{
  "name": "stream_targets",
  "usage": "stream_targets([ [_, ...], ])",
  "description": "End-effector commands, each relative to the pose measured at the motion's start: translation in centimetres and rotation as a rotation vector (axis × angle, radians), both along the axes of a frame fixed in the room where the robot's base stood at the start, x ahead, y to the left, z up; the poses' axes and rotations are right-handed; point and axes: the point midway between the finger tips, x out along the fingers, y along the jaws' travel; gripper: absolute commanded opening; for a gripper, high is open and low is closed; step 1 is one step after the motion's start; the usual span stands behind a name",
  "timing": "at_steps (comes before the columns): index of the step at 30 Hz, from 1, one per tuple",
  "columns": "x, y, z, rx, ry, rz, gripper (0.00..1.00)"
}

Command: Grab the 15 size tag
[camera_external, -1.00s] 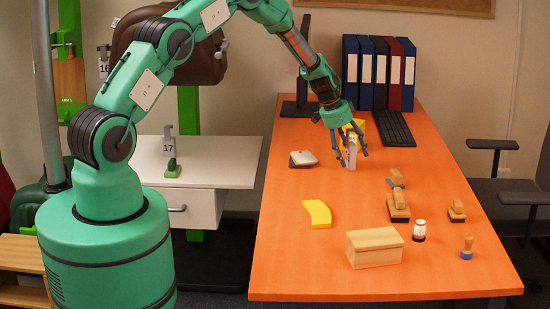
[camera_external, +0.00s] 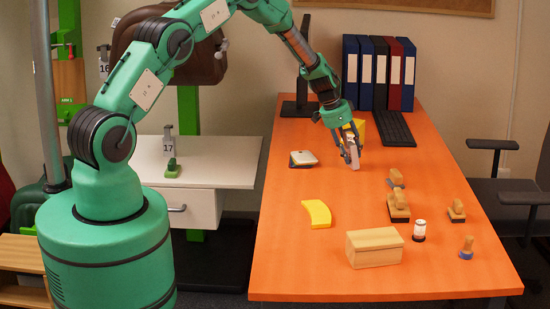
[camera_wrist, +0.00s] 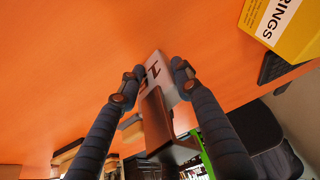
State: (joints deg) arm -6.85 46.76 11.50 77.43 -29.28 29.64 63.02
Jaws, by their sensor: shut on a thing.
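My gripper (camera_external: 350,150) is over the orange table, with its fingers closed on a small light grey size tag (camera_external: 354,160). In the wrist view, my two fingertips (camera_wrist: 153,80) press on either side of the tag (camera_wrist: 155,68). Part of a dark number shows on its face, but I cannot read it fully. A brown part (camera_wrist: 155,117) lies between the fingers below it. The tag appears to be at or just above the table surface.
A yellow box (camera_external: 358,128) stands just behind my gripper; it also shows in the wrist view (camera_wrist: 285,25). Binders (camera_external: 379,75) and a keyboard (camera_external: 394,128) are at the back.

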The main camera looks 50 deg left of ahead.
Motion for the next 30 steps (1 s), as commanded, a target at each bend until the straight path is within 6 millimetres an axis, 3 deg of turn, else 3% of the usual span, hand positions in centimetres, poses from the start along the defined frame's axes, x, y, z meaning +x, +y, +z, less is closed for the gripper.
stream_targets([
  [10,-0.2,-0.1,0.3,-0.001,0.004,0.000,0.06],
  [18,-0.1,0.0,3.6,0.000,0.001,-0.001,0.06],
  [30,-5.7,-0.3,4.0,-0.001,0.003,0.000,0.06],
])
